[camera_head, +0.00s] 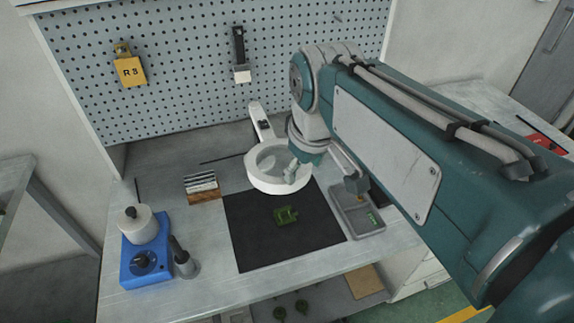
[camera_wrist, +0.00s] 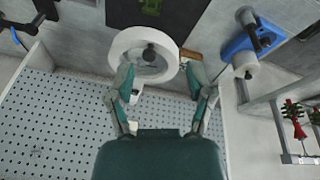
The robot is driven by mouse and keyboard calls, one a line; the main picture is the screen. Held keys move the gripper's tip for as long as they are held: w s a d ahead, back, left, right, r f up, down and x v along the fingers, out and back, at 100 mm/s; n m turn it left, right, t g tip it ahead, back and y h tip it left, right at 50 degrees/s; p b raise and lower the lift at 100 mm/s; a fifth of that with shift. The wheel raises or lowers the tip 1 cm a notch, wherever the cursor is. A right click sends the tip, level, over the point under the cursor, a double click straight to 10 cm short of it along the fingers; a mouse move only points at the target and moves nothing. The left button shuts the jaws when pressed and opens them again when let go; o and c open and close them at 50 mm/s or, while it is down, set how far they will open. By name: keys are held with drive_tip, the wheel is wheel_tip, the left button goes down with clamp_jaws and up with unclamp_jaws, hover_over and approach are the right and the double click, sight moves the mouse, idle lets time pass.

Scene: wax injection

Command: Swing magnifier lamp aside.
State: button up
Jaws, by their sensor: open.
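The magnifier lamp (camera_head: 252,176) is a white ring with a clear lens, on a pale arm (camera_head: 257,118) that reaches back toward the pegboard. It hangs over the back part of a black mat (camera_head: 262,240). My gripper (camera_head: 293,172) is at the right side of the ring and partly overlaps it. In the wrist view the white lamp ring (camera_wrist: 118,44) shows ahead, between the two spread fingers of my gripper (camera_wrist: 160,78). The fingers are open with nothing held. I cannot tell whether a finger touches the rim.
A green part (camera_head: 286,215) lies on the mat. A grey tray (camera_head: 340,212) stands right of it. A blue wax pot unit (camera_head: 133,270), a dark-handled tool (camera_head: 181,255) and a small card rack (camera_head: 203,195) stand left. A pegboard (camera_head: 190,60) rises behind.

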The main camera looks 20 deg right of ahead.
drive_tip(key=w+r+n+g, duration=0.25)
drive_tip(key=w+n, duration=0.25)
drive_tip(key=w, duration=0.4)
drive_tip(key=shift+g, duration=0.25)
drive_tip(key=f, duration=1.1)
drive_tip(key=shift+s, duration=0.25)
clamp_jaws()
